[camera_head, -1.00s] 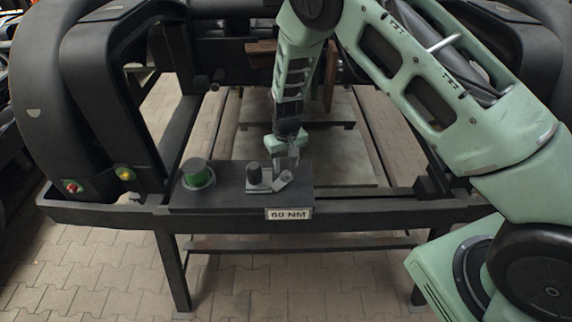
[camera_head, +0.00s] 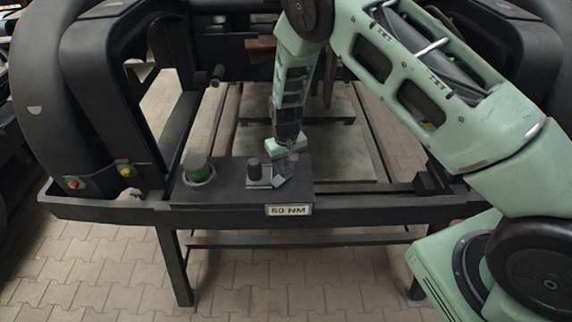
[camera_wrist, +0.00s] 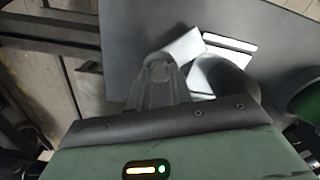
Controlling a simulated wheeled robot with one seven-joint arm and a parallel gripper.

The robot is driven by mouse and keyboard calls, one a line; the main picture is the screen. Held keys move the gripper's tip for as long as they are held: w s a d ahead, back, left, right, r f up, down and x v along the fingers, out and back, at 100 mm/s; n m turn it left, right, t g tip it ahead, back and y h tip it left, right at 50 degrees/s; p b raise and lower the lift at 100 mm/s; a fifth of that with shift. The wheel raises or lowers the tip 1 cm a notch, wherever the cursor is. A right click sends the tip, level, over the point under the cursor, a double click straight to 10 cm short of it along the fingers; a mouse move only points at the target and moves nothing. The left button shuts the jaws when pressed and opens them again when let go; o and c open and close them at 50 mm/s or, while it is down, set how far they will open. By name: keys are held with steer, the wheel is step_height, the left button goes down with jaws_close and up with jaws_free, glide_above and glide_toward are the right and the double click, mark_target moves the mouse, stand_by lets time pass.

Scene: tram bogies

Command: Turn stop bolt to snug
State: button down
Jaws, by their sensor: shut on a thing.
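A small light grey bracket (camera_head: 260,184) sits on the dark plate (camera_head: 225,194), with a dark upright knob (camera_head: 254,168) on it. A grey bar-like piece, apparently the stop bolt (camera_wrist: 184,46), sticks out beside the bracket. My gripper (camera_head: 285,160) reaches down to it from above and is shut on it; its fingertips hide part of it. In the wrist view the fingers (camera_wrist: 160,80) meet the piece's near end, and the bracket (camera_wrist: 212,66) and dark knob (camera_wrist: 236,82) stand just right of it. The bolt's thread and seat cannot be made out.
A green cylinder (camera_head: 197,168) in a pale ring stands left of the bracket. A "60 NM" label (camera_head: 289,210) is on the plate's front edge. Red (camera_head: 72,183) and yellow (camera_head: 125,171) buttons are at the far left. Dark frame sides flank the open middle.

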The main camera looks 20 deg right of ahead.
mark_target(286, 168)
steer(key=shift+f+m+b, duration=0.1)
steer(key=shift+m+b, duration=0.8)
steer(key=shift+m, duration=0.3)
steer(key=shift+m+b, duration=0.5)
steer(key=shift+m, duration=0.9)
steer(key=c, duration=1.3)
jaws_free()
steer(key=shift+o, duration=0.2)
steer(key=shift+r, duration=0.2)
step_height(286, 168, up, 17)
steer(key=b, duration=0.4)
